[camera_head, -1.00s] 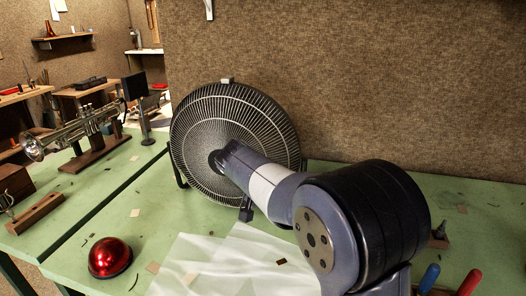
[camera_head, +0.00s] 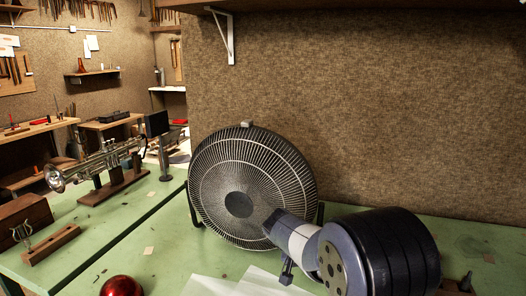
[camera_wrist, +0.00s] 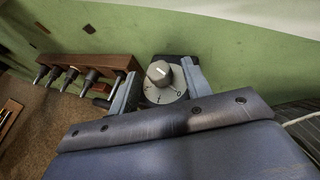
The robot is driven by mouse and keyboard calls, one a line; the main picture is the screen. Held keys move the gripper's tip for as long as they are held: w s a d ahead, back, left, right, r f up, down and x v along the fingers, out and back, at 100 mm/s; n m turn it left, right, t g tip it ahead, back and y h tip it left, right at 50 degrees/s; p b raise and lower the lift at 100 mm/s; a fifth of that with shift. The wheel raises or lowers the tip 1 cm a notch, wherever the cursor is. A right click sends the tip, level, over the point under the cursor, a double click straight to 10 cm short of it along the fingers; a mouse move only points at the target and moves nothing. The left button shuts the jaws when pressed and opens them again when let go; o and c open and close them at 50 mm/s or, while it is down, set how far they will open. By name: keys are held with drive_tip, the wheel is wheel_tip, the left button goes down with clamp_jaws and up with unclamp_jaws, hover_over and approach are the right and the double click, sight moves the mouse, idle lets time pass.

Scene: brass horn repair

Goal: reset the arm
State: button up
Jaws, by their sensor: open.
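My gripper (camera_wrist: 160,68) shows in the wrist view with its two grey fingers apart. In the head view my arm comes up from the lower right and covers the lower right part of a black round fan (camera_head: 225,165). My gripper is hidden in that view.
A wooden rack (camera_wrist: 75,62) with several dark pegs lies left of my fingers. A trumpet (camera_head: 100,160) on a stand and a red dome (camera_head: 121,287) are on the green bench (camera_head: 165,240). A bracketed shelf (camera_head: 300,5) is on the wall above.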

drive_tip(key=shift+f, duration=0.1)
drive_tip(key=v, duration=1.1)
drive_tip(key=x, duration=1)
drive_tip(key=shift+d+f, duration=0.15)
drive_tip(key=shift+w+d, duration=0.15)
drive_tip(key=shift+d, duration=0.05)
drive_tip(key=shift+d+y+p, duration=0.15)
drive_tip(key=shift+y+p, duration=0.45)
drive_tip(key=shift+y, duration=0.1)
drive_tip(key=y, duration=0.1)
drive_tip(key=m+t+y+p, duration=0.1)
drive_tip(key=shift+d+y, duration=0.2)
drive_tip(key=shift+y, duration=0.1)
drive_tip(key=shift+s+d+f+t+y, duration=0.1)
drive_tip(key=shift+t+y, duration=0.1)
drive_tip(key=shift+y, duration=0.35)
drive_tip(key=shift+s+d+t+y, duration=0.1)
drive_tip(key=shift+s+t+y, duration=0.1)
drive_tip(key=shift+y, duration=0.35)
